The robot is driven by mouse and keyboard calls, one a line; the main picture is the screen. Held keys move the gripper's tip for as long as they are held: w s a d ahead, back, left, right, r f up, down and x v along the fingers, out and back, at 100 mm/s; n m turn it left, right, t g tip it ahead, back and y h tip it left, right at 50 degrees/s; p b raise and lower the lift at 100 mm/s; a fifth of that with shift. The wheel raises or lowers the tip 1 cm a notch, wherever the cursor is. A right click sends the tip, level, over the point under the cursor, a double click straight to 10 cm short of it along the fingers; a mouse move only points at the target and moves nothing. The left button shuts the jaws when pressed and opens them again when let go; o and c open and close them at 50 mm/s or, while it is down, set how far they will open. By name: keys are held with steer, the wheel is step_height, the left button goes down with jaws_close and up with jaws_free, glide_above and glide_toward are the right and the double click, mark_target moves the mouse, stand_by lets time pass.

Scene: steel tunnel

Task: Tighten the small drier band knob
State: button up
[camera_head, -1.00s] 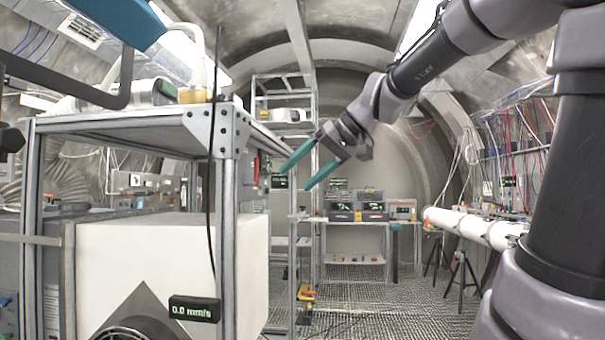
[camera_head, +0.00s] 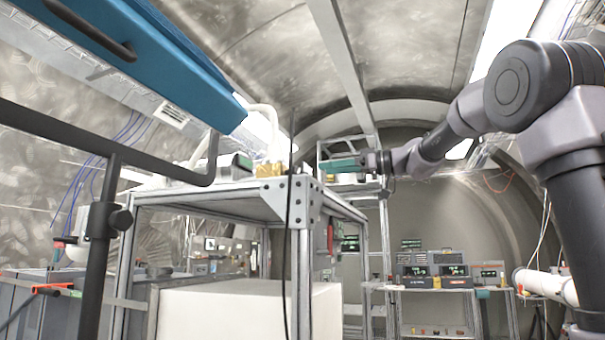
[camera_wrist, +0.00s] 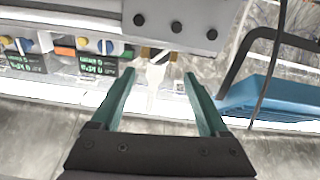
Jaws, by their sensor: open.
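My gripper (camera_head: 340,163) is seen side-on in the head view, beyond and right of the frame's top corner. In the wrist view its two teal fingers (camera_wrist: 160,76) are spread apart with nothing held between them. Beyond the fingertips are a brass fitting (camera_wrist: 149,53) and a white hose (camera_wrist: 155,78), apart from the fingers as far as I can tell. The brass fitting also shows on the frame's top in the head view (camera_head: 268,170). I cannot tell which part is the small drier's band knob.
A metal frame (camera_head: 300,222) with a bolted corner plate stands in front of my arm; the plate fills the wrist view's top (camera_wrist: 176,22). A blue case (camera_head: 140,60) hangs at upper left. A bench with instruments (camera_head: 440,276) stands behind. A black cable (camera_head: 290,130) hangs near the corner.

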mark_target(297, 172)
steer(key=x, duration=0.9)
steer(key=shift+f, duration=0.1)
steer(key=c, duration=1.2)
jaws_close()
